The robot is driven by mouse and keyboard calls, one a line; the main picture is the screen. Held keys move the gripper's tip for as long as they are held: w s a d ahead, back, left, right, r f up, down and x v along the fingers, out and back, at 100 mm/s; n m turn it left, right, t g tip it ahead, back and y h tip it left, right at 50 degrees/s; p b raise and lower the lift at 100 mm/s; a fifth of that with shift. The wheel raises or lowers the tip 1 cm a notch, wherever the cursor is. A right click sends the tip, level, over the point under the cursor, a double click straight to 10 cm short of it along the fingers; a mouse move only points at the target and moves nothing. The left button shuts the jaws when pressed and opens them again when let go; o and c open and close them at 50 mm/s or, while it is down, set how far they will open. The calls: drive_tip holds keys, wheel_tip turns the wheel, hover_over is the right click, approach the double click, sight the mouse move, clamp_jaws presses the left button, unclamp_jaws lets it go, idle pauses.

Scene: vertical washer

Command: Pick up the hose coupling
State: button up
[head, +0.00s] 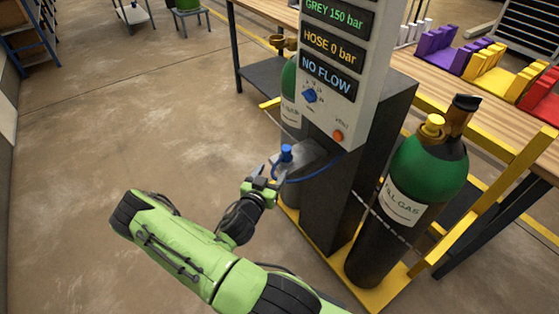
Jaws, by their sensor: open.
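The hose coupling (286,153) is a small blue piece at the front of the filling panel, beside a grey bracket (313,156). A thin blue hose (318,174) curves from near it to the right, toward the black column. My gripper (275,166) is open, with its fingers right by the coupling, just below and to the left in the head view. I cannot tell whether the fingers touch the coupling or stand around it. The coupling's lower part is hidden by the fingers.
The grey panel (378,60) reads "HOSE 0 bar" and "NO FLOW". A green-topped gas cylinder (430,165) stands right of the column on a yellow base; another (289,83) is partly hidden at left. A wooden workbench (425,75) runs behind. The left floor is clear.

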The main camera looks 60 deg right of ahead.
sight(288, 148)
drive_tip(key=x, duration=1.3)
drive_tip(key=shift+s+d+r, duration=0.1)
drive_tip(key=shift+s+d, duration=0.1)
drive_tip(key=shift+d, duration=0.25)
drive_tip(key=shift+w+d, duration=0.15)
drive_tip(key=shift+d, duration=0.25)
drive_tip(key=c, duration=1.1)
